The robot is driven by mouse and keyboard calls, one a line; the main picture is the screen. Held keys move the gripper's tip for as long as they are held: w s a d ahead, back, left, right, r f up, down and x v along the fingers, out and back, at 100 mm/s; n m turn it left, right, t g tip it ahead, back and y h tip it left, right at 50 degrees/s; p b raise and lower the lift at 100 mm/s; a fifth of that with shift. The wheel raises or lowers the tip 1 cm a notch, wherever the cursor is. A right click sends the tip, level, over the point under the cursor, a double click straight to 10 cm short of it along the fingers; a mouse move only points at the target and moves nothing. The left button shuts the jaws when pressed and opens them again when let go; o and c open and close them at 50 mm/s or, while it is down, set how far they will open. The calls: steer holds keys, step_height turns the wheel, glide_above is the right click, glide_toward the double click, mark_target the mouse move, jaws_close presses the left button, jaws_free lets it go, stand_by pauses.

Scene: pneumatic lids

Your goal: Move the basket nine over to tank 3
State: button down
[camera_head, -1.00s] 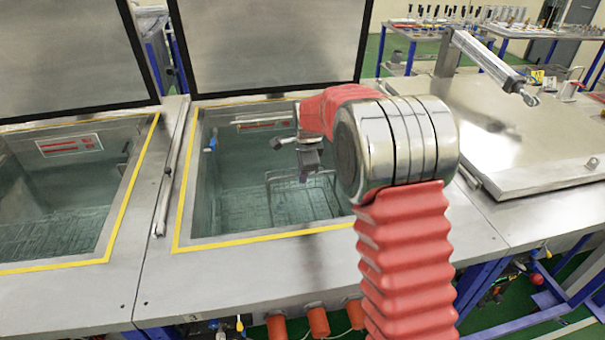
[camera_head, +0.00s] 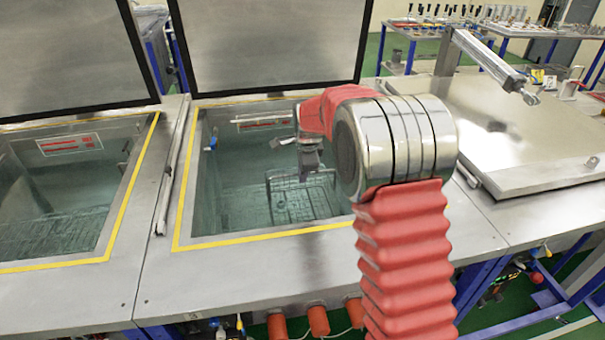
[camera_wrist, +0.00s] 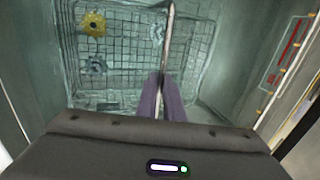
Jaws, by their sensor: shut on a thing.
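The wire basket (camera_head: 300,202) is inside the open middle tank (camera_head: 235,175), with its tall handle standing up. In the wrist view, the basket's mesh (camera_wrist: 135,62) lies below my gripper with a yellow gear-like part and a grey one in it. My gripper (camera_head: 311,178) reaches down into this tank. Its two fingers (camera_wrist: 160,97) are shut on the basket's handle bar (camera_wrist: 169,35). Whether the basket rests on the tank floor is hard to tell. The basket's number is not visible, and I cannot clearly read the tank numbers.
A second open tank (camera_head: 70,195) is at the left, its lid (camera_head: 70,55) raised. The middle tank's lid (camera_head: 265,45) also stands up behind it. A shut flat lid (camera_head: 530,145) with a pneumatic cylinder (camera_head: 490,62) is at the right. Benches with small items stand behind.

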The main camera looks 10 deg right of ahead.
steer(key=shift+s+f, duration=0.25)
steer(key=shift+f, duration=0.25)
steer(key=c, duration=2.2)
jaws_free()
steer(key=o, duration=0.4)
steer(key=shift+w+r, duration=0.1)
steer(key=v, duration=1.3)
steer(key=shift+d+r, duration=0.1)
steer(key=shift+r, duration=0.3)
steer(key=shift+r, duration=5.95)
steer(key=shift+n, duration=0.3)
